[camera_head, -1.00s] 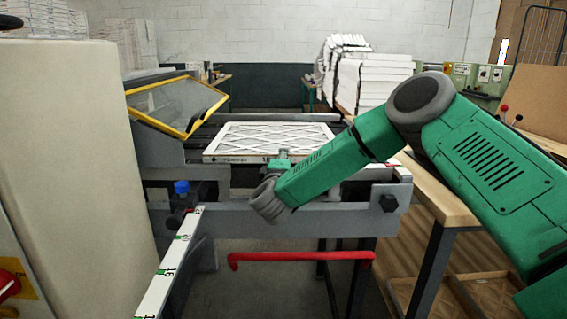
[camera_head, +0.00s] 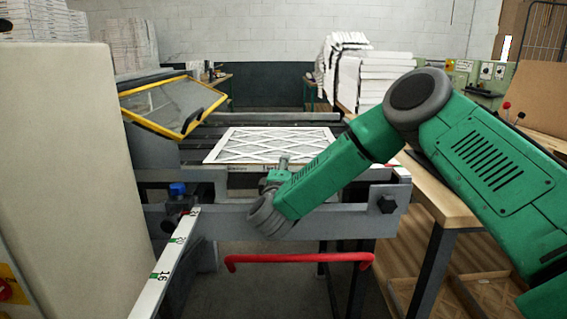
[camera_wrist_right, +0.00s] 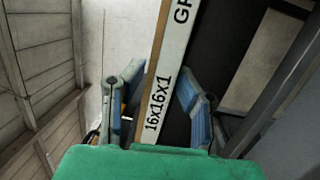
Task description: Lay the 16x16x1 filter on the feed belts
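The 16x16x1 filter (camera_head: 262,140) is a flat white-framed panel with a lattice face. In the head view it lies over the dark feed belts (camera_head: 203,138), its near edge at the front of the machine. In the right wrist view its printed edge (camera_wrist_right: 159,95), reading 16x16x1, runs between the two blue fingers of my right gripper (camera_wrist_right: 162,98). In the head view my right wrist mostly hides this gripper (camera_head: 283,163). My left gripper is in neither view.
A yellow-framed guard (camera_head: 172,105) stands left of the belts. A marked ruler bar (camera_head: 172,262) and a red bar (camera_head: 298,258) are in front. A wooden table (camera_head: 440,195) stands right, and a beige cabinet (camera_head: 70,170) fills the left.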

